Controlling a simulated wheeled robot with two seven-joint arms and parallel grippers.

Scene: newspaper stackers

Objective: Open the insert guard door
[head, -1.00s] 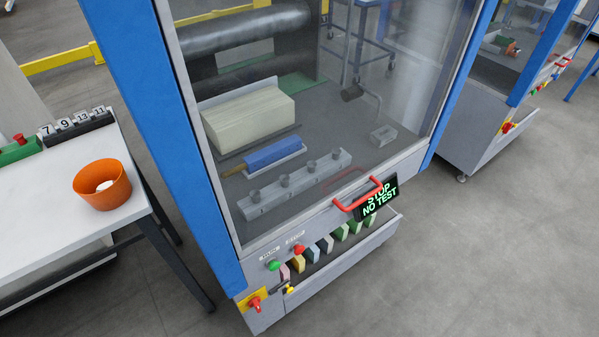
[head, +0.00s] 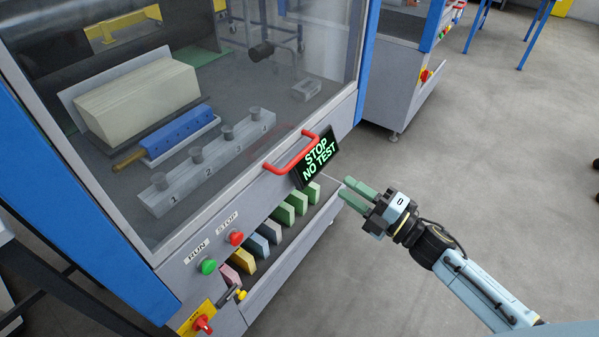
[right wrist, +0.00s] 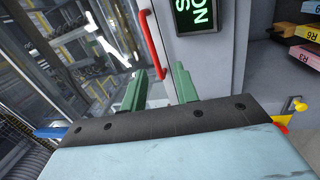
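The insert guard door (head: 262,88) is a clear panel in a grey frame and appears shut. Its red handle (head: 291,154) runs along the lower frame beside a black sign reading STOP NO TEST. My right gripper (head: 345,189) has green fingers, is open and empty, and is right of and below the handle, apart from it. In the right wrist view the fingers (right wrist: 160,88) stand spread apart, with the red handle (right wrist: 152,45) beyond them, slightly left of centre. My left gripper is not in view.
Below the door are a green RUN button (head: 207,266), a red STOP button (head: 236,238), a red-and-yellow switch (head: 202,323) and a rack of several coloured blocks (head: 284,213). Open grey floor (head: 480,150) lies to the right. Another machine (head: 403,80) stands behind.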

